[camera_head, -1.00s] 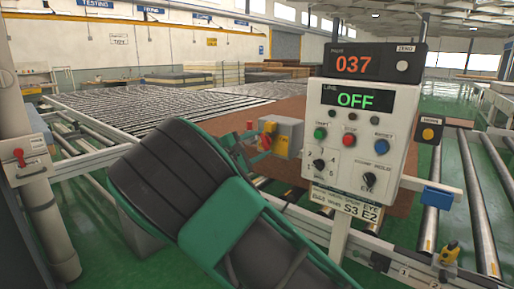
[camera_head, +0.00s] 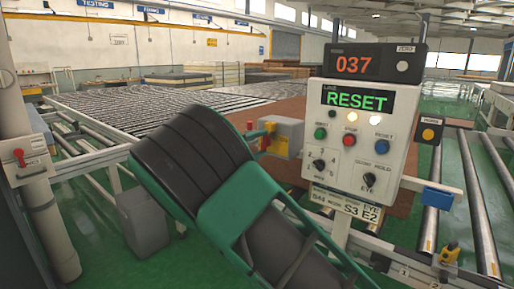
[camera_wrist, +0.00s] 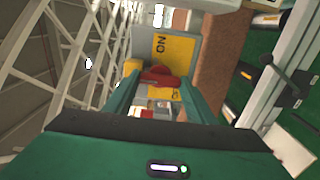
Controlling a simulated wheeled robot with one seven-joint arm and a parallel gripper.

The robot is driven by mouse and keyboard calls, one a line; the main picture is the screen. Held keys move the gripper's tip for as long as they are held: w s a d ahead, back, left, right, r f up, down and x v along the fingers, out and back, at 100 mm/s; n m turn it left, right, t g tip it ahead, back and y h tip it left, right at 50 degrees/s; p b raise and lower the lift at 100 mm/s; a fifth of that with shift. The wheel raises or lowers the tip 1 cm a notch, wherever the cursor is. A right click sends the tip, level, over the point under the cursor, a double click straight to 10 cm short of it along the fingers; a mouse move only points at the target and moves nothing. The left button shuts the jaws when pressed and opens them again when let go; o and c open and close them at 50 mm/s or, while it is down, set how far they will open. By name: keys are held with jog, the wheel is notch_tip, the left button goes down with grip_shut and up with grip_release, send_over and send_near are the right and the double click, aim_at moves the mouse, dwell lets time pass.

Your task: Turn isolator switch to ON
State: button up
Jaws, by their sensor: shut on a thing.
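The isolator switch is a grey box (camera_head: 291,132) with a yellow plate, left of the control panel in the head view. In the wrist view its yellow plate (camera_wrist: 178,48) carries the letters ON at the top. The red handle (camera_wrist: 160,77) lies across the plate, between the fingertips of my gripper (camera_wrist: 158,86). My gripper (camera_head: 258,142) is shut on the red handle; my arm hides part of it in the head view. The control panel's display (camera_head: 357,99) reads RESET in green.
The control panel (camera_head: 400,160) with buttons and knobs stands close right of the switch. Roller conveyors (camera_head: 478,200) run at right. A white post with a red-levered box (camera_head: 22,158) stands at left. A grey bin (camera_head: 143,222) is on the green floor.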

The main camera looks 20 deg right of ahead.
jog(key=shift+s+d+f, duration=0.1)
jog(key=shift+d+f, duration=0.05)
jog(key=shift+f, duration=0.1)
jog(key=o, duration=1)
jog(key=shift+o, duration=0.2)
jog(key=shift+r, duration=0.1)
jog(key=shift+s+a, duration=0.25)
jog(key=shift+a, duration=0.35)
jog(key=v, duration=0.9)
jog(key=shift+a, duration=0.2)
jog(key=shift+s, duration=0.1)
